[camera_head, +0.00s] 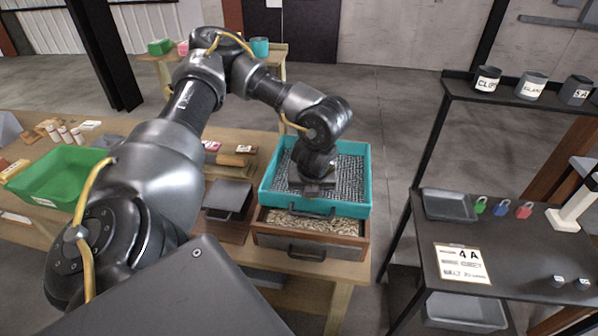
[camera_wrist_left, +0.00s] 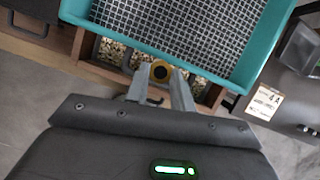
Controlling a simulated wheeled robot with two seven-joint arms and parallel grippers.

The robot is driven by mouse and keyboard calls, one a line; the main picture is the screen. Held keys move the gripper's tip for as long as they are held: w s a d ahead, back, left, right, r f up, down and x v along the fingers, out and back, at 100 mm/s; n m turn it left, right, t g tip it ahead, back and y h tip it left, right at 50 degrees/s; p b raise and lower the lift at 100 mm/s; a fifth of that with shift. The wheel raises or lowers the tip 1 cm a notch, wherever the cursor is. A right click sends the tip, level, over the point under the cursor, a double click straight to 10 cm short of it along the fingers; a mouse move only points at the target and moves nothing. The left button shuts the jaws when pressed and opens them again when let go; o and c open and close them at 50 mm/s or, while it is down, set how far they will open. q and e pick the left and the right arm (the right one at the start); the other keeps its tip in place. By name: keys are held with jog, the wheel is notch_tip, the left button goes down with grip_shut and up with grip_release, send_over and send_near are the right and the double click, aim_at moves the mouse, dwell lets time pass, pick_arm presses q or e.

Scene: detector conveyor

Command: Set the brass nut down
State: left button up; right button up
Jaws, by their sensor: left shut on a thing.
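The brass nut (camera_wrist_left: 160,71) shows in the left wrist view as a yellow ring with a dark hole. My left gripper (camera_wrist_left: 162,75) is shut on it, with the nut between its two grey fingertips. In that view the nut overlaps the near edge of a teal sieve tray (camera_wrist_left: 108,20) with a mesh floor. In the head view my left gripper (camera_head: 312,188) is over the teal tray (camera_head: 345,210), and the nut is hidden there. I cannot tell the nut's height above the tray. My right gripper is not in view.
A wooden drawer (camera_head: 345,240) of pale loose material sits below the teal tray. A green bin (camera_head: 60,172) stands on the bench at left. A dark shelf (camera_head: 520,240) at right holds a grey tray (camera_head: 448,205), coloured padlocks and a "4 A" sign (camera_head: 462,263).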

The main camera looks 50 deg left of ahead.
pick_arm(q)
jog(key=s+d+f+n+g+h+b, duration=0.1)
jog(key=s+d+f+n+g+b, duration=0.2)
jog(key=d+f+n, duration=0.6)
jog(key=s+d+f+n+g+h+b, duration=0.2)
jog(key=s+d+f+n, duration=0.5)
jog(key=n, duration=1)
jog(key=d+f+g+b, duration=0.1)
jog(key=d+f+g, duration=0.1)
jog(key=shift+n+g+b, duration=0.3)
jog(key=shift+b, duration=0.1)
